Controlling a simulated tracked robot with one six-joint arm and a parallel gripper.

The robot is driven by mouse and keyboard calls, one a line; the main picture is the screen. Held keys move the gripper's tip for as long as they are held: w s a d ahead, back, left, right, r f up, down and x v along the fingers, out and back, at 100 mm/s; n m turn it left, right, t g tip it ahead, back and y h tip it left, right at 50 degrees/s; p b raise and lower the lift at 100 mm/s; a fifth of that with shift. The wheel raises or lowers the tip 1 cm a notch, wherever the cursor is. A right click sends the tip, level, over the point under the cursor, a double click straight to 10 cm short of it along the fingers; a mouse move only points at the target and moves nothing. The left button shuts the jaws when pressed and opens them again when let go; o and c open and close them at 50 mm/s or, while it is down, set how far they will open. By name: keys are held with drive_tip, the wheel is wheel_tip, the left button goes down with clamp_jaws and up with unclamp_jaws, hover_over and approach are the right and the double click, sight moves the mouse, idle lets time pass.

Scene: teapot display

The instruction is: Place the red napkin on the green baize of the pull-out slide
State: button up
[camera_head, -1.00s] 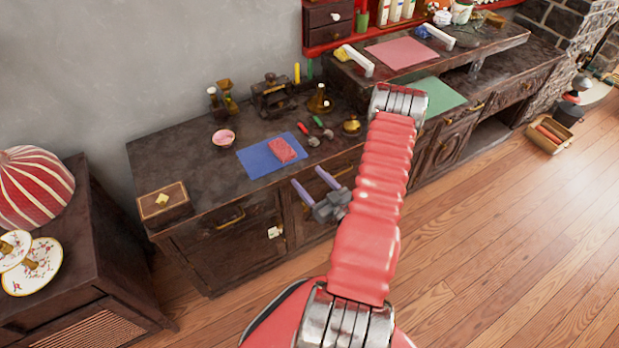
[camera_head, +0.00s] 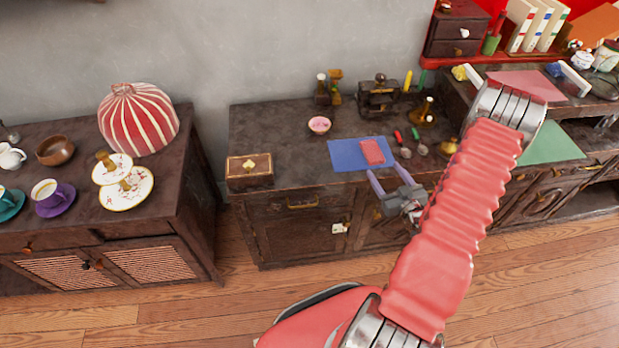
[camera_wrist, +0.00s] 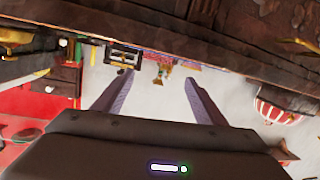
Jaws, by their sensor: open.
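The red napkin (camera_head: 372,152) lies folded on the right part of a blue mat (camera_head: 345,160) on the dark cabinet top. The green baize (camera_head: 552,145) is to the right, on the slide below a raised dark worktop. My arm partly covers its left side in the head view. My gripper (camera_head: 384,169) is open and empty at the cabinet's front edge, just in front of the napkin in the picture. Its two purple fingers (camera_wrist: 158,78) also show in the wrist view.
A wooden box (camera_head: 250,170), a pink bowl (camera_head: 320,125) and several small tools stand around the mat. A brass pot stands right of the napkin. A side cabinet at left holds a striped dome (camera_head: 139,120), plates and cups. The wooden floor (camera_head: 560,270) in front is clear.

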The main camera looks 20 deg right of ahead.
drive_tip(key=w+r, duration=0.1)
drive_tip(key=w+r+n+g, duration=0.1)
drive_tip(key=w+r, duration=0.1)
drive_tip(key=w+r+g, duration=0.1)
drive_tip(key=w+r, duration=0.1)
drive_tip(key=shift+w+a+r, duration=0.1)
drive_tip(key=shift+a+r, duration=0.05)
drive_tip(key=shift+a, duration=0.15)
drive_tip(key=w+a+r+g+h, duration=0.1)
drive_tip(key=a+r+g, duration=0.1)
drive_tip(key=a+r, duration=0.55)
drive_tip(key=a+r+g, duration=0.2)
drive_tip(key=a+r, duration=0.2)
drive_tip(key=r, duration=0.7)
drive_tip(key=s+a+r+g+y, duration=0.1)
drive_tip(key=s+a+r, duration=0.4)
drive_tip(key=s+a, duration=0.6)
drive_tip(key=s+a+r+g+y, duration=0.2)
drive_tip(key=s+a+r, duration=0.3)
drive_tip(key=s+a, duration=0.6)
drive_tip(key=shift+a+g+y, duration=0.3)
drive_tip(key=shift+g, duration=0.4)
drive_tip(key=shift+r, duration=0.1)
drive_tip(key=shift+c, duration=0.6)
